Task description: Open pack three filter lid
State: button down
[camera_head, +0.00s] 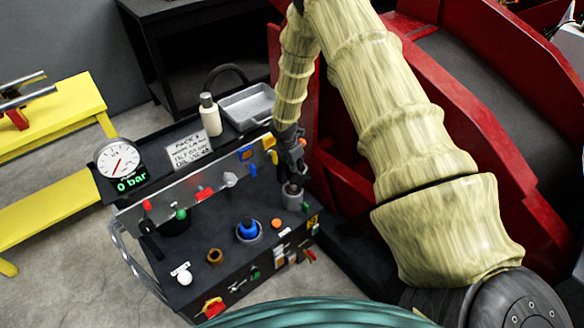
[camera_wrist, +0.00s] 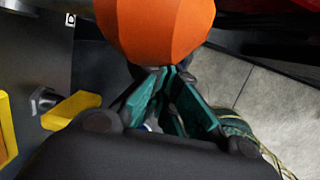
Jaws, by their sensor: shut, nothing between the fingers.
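The hydraulic pack is a dark bench-like unit (camera_head: 215,265) with a placard (camera_head: 188,150) that seems to read "PACK 3". My gripper (camera_head: 296,178) is over its right end, just above a grey metal cylinder (camera_head: 292,197). I cannot tell whether they touch. In the wrist view my gripper (camera_wrist: 165,72) has its green fingers together and empty. A large orange rounded part (camera_wrist: 155,25) is close beyond the fingertips, partly cut off by the frame. Which part is the filter lid is not clear; no label on it is readable.
A gauge reading 0 bar (camera_head: 118,160), a white bottle (camera_head: 210,115) and a metal tray (camera_head: 248,105) stand along the back. A blue knob (camera_head: 249,230) and an orange cap (camera_head: 277,224) are on top. A red structure (camera_head: 470,110) stands right of my arm.

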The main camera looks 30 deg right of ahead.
jog(key=shift+w+d+r, duration=0.1)
jog(key=shift+d, duration=0.25)
jog(key=shift+a, duration=0.1)
dwell(0.4)
